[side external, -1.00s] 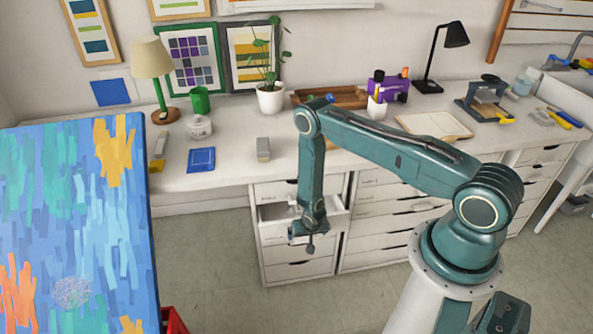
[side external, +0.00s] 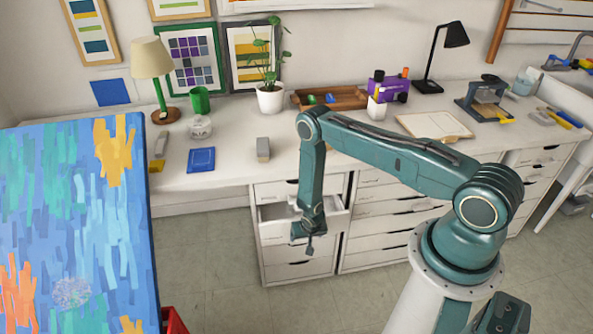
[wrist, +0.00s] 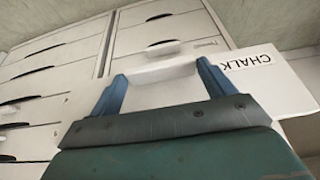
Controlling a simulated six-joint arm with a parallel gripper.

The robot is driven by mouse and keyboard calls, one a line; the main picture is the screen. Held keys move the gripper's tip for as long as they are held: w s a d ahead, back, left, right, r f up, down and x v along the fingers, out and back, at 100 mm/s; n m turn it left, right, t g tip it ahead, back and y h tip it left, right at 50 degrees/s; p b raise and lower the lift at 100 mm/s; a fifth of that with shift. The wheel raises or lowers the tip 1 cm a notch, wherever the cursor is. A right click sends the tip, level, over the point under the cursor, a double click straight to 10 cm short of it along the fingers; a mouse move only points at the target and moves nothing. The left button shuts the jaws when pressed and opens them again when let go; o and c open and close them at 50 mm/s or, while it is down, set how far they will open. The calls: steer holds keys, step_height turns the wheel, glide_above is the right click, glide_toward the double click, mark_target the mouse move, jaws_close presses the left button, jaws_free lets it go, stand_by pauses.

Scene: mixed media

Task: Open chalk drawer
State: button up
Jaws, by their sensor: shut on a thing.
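The chalk drawer (side external: 337,221) is a white drawer in the left cabinet under the desk, and it stands partly open. Its "CHALK" label (wrist: 248,62) is readable in the wrist view, to the right of my fingers. My gripper (side external: 309,240) is at the drawer's front in the side view. In the wrist view my gripper (wrist: 162,80) has its two blue fingers apart at the white drawer front and is shut on the drawer. The drawer's contents cannot be made out.
Other closed drawers (side external: 385,207) stand to the right and below. A large blue canvas (side external: 70,220) fills the left foreground. The desk above holds a grey block (side external: 263,149) and a blue book (side external: 201,160). The floor (side external: 215,270) before the drawers is clear.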

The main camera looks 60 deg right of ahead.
steer(key=s+a, duration=1)
stand_by(0.4)
steer(key=o, duration=1.3)
steer(key=shift+r, duration=0.15)
steer(key=v, duration=1.3)
steer(key=shift+r, duration=0.25)
steer(key=shift+s+a, duration=0.1)
steer(key=shift+a, duration=0.05)
